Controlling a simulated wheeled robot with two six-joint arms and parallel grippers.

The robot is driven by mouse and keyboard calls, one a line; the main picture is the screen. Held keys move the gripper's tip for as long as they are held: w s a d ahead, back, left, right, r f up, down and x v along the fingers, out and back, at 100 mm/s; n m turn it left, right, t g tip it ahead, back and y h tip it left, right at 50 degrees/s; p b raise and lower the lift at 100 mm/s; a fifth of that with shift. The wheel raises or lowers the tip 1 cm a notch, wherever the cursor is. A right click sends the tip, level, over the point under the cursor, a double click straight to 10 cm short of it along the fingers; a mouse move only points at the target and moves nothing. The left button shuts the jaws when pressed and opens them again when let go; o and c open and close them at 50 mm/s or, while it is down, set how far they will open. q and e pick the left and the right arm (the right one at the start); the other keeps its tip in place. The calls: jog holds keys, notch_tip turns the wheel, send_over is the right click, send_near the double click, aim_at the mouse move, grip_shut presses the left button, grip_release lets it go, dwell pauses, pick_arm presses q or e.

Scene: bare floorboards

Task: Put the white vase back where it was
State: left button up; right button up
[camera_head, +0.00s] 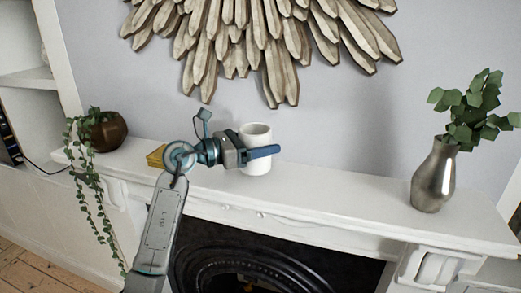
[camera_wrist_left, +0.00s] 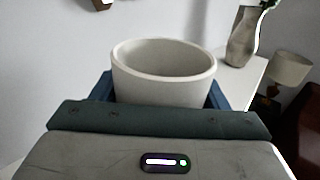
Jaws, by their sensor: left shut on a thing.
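The white vase (camera_head: 256,136) is a plain, upright cylinder with an open top, above or on the white mantel shelf near its middle. My left gripper (camera_head: 262,152) is shut around its upper part, with one blue finger showing across the front. In the left wrist view the vase (camera_wrist_left: 163,75) stands between the blue fingers (camera_wrist_left: 163,98), its empty-looking rim facing up. I cannot tell whether its base touches the shelf. My right gripper is in neither view.
The mantel shelf (camera_head: 330,205) is bare between the white vase and a silver vase with leaves (camera_head: 434,178) at right. A brown pot with a trailing plant (camera_head: 107,132) and a yellow object (camera_head: 156,157) are at left. A wooden sunburst decoration (camera_head: 270,40) hangs above.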

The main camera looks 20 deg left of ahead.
pick_arm(q)
notch_tip(320, 180, down, 3)
jog(key=shift+a+r+p, duration=0.1)
jog(key=shift+a+p, duration=0.05)
jog(key=shift+p, duration=0.65)
jog(key=shift+f, duration=0.25)
jog(key=o, duration=0.8)
jog(key=shift+f, duration=0.15)
jog(key=o, duration=0.5)
jog(key=shift+r, duration=0.2)
jog(key=shift+s, duration=0.1)
